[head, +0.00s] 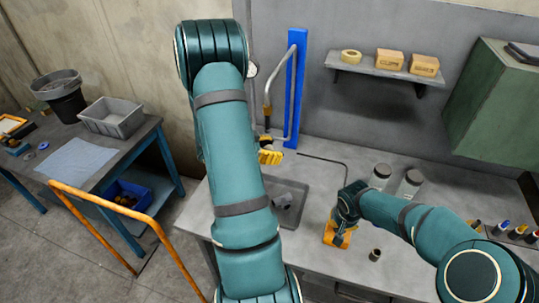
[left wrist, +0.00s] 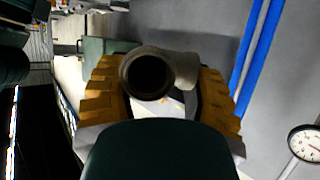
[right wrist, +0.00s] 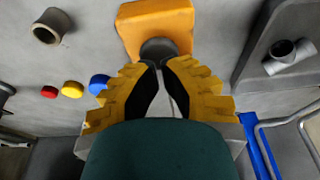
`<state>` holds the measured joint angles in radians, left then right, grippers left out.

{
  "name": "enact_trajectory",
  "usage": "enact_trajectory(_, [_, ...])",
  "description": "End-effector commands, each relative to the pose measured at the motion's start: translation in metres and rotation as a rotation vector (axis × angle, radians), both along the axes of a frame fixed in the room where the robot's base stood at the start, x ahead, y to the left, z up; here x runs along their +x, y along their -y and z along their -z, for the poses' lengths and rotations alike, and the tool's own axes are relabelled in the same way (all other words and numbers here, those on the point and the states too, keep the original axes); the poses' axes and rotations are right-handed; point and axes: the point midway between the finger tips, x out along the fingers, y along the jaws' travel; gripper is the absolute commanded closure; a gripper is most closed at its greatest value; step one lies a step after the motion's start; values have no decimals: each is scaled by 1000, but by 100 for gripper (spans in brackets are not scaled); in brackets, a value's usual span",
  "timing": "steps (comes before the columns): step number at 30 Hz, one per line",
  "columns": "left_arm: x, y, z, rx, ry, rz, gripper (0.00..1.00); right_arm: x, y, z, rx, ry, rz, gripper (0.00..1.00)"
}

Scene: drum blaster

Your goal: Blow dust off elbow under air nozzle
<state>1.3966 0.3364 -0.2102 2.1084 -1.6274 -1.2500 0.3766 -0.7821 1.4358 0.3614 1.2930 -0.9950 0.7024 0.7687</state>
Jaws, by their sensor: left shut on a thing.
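The grey pipe elbow (left wrist: 150,75) is clamped between the yellow fingers of my left gripper (left wrist: 160,80), with its round opening facing the left wrist camera. In the head view my left gripper (head: 270,157) is just below the air nozzle (head: 267,112), which hangs from a bent grey pipe by a blue post. The elbow is hard to make out there. My right gripper (right wrist: 160,66) has its fingertips together by the dark round button of the orange box (right wrist: 155,22). The box also shows in the head view (head: 331,236); I cannot tell whether the fingertips touch the button.
A dark tray (head: 300,188) holding a grey fitting (right wrist: 290,58) is set on the workbench. A small grey ring (head: 375,255) and clear jars (head: 410,184) stand nearby. A shelf (head: 385,69) with boxes hangs behind. An orange rail (head: 100,203) is at left.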

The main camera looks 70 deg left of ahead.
Motion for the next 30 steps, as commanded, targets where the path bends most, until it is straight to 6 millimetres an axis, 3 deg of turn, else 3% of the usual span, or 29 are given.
enact_trajectory(30, [0,0,0,0,1,0,90,0,0,19,0,0,-1,100])
